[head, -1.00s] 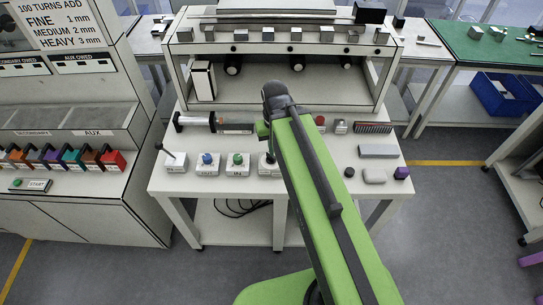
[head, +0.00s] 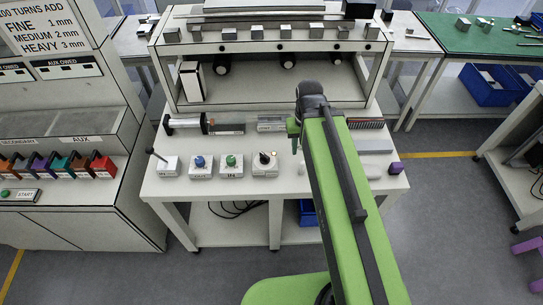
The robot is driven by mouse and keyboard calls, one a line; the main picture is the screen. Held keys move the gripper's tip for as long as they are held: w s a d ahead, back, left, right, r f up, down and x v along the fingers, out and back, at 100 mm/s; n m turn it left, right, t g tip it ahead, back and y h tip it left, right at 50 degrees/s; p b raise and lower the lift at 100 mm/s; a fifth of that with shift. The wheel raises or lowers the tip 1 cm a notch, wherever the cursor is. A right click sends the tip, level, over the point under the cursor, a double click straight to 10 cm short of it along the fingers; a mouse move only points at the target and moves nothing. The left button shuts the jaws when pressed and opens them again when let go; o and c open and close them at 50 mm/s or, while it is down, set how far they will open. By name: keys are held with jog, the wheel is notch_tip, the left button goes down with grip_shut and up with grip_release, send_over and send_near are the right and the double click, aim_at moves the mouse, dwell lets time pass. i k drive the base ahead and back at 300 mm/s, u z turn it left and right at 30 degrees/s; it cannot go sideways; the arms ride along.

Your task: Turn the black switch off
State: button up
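A white box with a black rotary switch (head: 264,158) stands near the front edge of the white table (head: 256,187). Its black knob with a pale mark faces up. Left of it are a box with a green knob (head: 231,162), a box with a blue knob (head: 201,165) and a box with a black-tipped lever (head: 167,164). My gripper (head: 294,141) hangs from the end of the green arm, right of the black switch and apart from it. Its fingers are small and mostly hidden by the wrist, so its opening does not show.
A shelf unit (head: 275,47) stands at the back of the table. A console (head: 62,195) stands at the left.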

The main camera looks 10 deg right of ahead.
aim_at(265, 160)
jog(key=z, duration=0.1)
jog(key=k, duration=1.15)
jog(key=u, duration=1.25)
jog(key=i, duration=1)
jog(key=u, duration=0.05)
